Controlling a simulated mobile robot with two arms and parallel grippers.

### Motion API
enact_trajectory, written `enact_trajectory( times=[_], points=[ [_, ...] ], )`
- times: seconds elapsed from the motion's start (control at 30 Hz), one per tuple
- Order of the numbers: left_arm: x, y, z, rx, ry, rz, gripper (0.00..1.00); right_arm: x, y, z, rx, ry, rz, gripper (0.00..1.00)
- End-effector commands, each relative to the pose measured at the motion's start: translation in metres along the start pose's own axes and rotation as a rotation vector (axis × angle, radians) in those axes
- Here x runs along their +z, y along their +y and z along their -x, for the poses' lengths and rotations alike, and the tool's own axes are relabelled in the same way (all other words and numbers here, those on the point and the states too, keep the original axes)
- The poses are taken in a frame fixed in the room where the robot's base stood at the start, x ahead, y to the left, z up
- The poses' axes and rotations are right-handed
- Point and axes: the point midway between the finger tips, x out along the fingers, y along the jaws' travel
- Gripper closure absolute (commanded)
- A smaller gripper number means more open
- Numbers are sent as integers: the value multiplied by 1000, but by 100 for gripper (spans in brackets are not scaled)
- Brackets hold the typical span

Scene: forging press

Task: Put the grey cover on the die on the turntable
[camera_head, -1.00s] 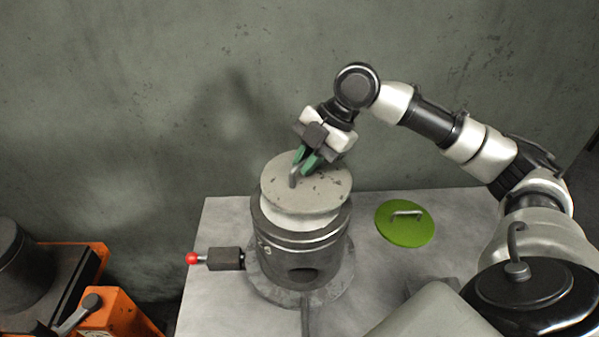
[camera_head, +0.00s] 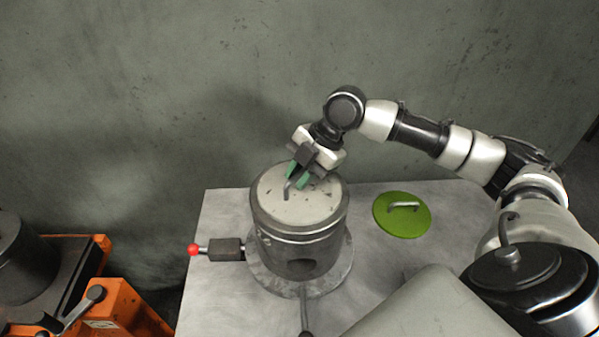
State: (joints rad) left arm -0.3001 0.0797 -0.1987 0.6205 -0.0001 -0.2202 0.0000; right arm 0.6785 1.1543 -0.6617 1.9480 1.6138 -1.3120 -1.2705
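The grey cover (camera_head: 304,208) is a round, speckled plate with a bent metal handle. It lies level within the top rim of the die (camera_head: 300,240), a dark metal cylinder with an opening low in its front. The die stands on the round turntable (camera_head: 335,277). My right gripper (camera_head: 297,182) reaches down from the upper right, its green fingertips at either side of the cover's handle. The fingertips partly hide the handle, and whether they press on it cannot be seen clearly. My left gripper is out of view.
A green lid (camera_head: 390,222) with a handle lies on the grey table (camera_head: 215,300), right of the die. A red-knobbed lever (camera_head: 222,250) sticks out left of the turntable. An orange machine (camera_head: 125,310) stands at the lower left. A wall is behind.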

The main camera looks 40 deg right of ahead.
Motion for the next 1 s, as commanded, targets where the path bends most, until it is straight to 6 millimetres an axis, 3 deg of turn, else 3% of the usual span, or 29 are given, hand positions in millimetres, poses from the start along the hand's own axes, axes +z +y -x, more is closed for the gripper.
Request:
enact_trajectory(
  times=[0.1,0.47,1.0],
  points=[
    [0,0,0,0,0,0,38,0,0,0,0,0,0,62],
    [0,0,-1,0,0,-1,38,-1,2,7,1,-2,0,62],
    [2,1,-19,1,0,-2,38,-1,2,107,2,-1,-1,62]
  ],
)
